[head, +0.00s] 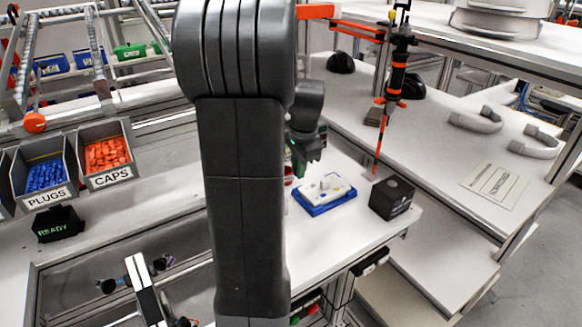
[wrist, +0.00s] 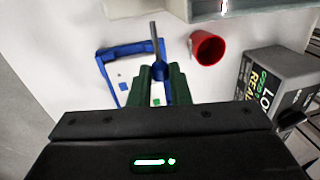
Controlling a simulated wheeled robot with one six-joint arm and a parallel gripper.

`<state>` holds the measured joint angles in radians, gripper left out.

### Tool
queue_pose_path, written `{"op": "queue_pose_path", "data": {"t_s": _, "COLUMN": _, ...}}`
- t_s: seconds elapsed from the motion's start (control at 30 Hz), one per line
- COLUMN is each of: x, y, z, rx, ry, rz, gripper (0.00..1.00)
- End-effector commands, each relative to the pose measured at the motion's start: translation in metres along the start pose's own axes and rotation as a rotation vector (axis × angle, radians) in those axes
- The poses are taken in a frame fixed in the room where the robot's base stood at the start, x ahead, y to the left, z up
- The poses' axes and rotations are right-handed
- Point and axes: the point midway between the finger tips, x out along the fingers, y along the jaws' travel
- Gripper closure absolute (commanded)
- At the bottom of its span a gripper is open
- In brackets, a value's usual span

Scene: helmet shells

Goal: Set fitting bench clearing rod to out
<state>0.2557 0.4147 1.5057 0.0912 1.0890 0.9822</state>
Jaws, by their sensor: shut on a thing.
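My gripper (wrist: 159,82) has green fingers and is shut on the clearing rod (wrist: 154,38), a thin grey rod with a blue part between the fingers. The rod sticks out past the fingertips in the wrist view. My gripper also shows in the head view (head: 300,158), partly hidden behind my arm, and the rod cannot be made out there. A blue tray with a white top (head: 325,193) lies on the fitting bench (head: 345,231) beside the gripper. Its blue edge also shows beyond the fingers in the wrist view (wrist: 104,68). Whether the rod touches anything is unclear.
A red cup (wrist: 207,48) stands right of the gripper in the wrist view. A dark box (head: 392,198) with a lettered face sits near the bench corner. An orange-and-black tool (head: 397,80) hangs above. Bins of plugs (head: 43,176) and caps (head: 106,155) stand left.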

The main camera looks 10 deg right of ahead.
Motion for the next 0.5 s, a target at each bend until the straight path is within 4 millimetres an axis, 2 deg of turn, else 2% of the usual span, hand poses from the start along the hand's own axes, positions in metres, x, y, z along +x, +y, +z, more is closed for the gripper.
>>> {"op": "queue_pose_path", "data": {"t_s": 0.2, "x": 0.0, "y": -0.0004, "z": 0.0007, "rx": 0.001, "ry": 0.0, "rz": -0.002, "gripper": 1.0}}
{"op": "queue_pose_path", "data": {"t_s": 0.23, "x": 0.0, "y": -0.0004, "z": 0.0007, "rx": 0.001, "ry": 0.0, "rz": -0.002, "gripper": 0.77}}
{"op": "queue_pose_path", "data": {"t_s": 0.3, "x": 0.0, "y": -0.0004, "z": 0.0007, "rx": 0.0, "ry": -0.001, "rz": -0.002, "gripper": 0.64}}
{"op": "queue_pose_path", "data": {"t_s": 0.33, "x": 0.0001, "y": -0.0003, "z": 0.0008, "rx": 0.0, "ry": -0.001, "rz": -0.001, "gripper": 0.61}}
{"op": "queue_pose_path", "data": {"t_s": 0.5, "x": 0.0001, "y": -0.0003, "z": 0.0009, "rx": 0.0, "ry": -0.001, "rz": -0.001, "gripper": 0.61}}
